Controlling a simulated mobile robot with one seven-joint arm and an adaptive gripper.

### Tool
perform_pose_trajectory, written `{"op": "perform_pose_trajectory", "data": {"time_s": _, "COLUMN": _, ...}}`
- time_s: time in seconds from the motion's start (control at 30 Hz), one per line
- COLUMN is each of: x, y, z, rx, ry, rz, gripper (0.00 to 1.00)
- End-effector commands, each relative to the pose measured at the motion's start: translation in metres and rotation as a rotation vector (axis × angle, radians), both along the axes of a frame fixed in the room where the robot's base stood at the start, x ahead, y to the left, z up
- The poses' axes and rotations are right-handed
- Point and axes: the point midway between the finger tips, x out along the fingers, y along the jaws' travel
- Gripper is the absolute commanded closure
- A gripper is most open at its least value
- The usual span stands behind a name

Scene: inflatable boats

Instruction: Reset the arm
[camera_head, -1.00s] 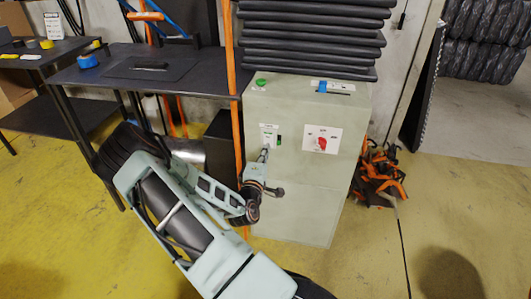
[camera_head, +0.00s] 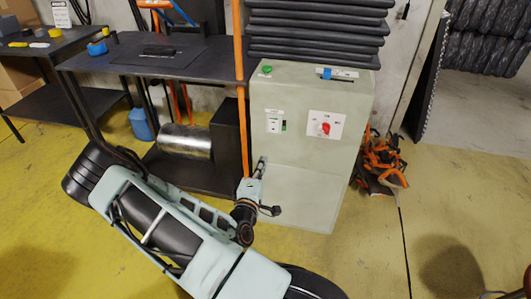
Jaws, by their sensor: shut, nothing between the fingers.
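My arm reaches from the lower middle of the picture, its pale links folded to the left. Its wrist turns back up in front of the grey-green cabinet (camera_head: 312,190). My gripper (camera_head: 263,160) is small in view, shut and empty. It points up at the lower left of the cabinet front, below the white panel with a green switch (camera_head: 283,126). A gap shows between the gripper tip and that switch. Whether the fingers touch the cabinet face cannot be told.
A red rotary switch (camera_head: 325,128) is on the cabinet front. A dark table (camera_head: 215,65) and an orange post (camera_head: 240,90) stand left of it, with a metal cylinder (camera_head: 184,141) below the table. Orange gear (camera_head: 383,160) lies to the right. Yellow floor is clear at right.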

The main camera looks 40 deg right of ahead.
Motion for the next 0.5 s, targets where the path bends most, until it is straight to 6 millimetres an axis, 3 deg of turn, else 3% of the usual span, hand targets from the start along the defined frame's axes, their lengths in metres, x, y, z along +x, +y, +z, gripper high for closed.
{"op": "perform_pose_trajectory", "data": {"time_s": 0.5, "x": -0.0052, "y": 0.0055, "z": -0.0009, "rx": -0.001, "ry": -0.001, "rz": 0.0, "gripper": 1.0}}
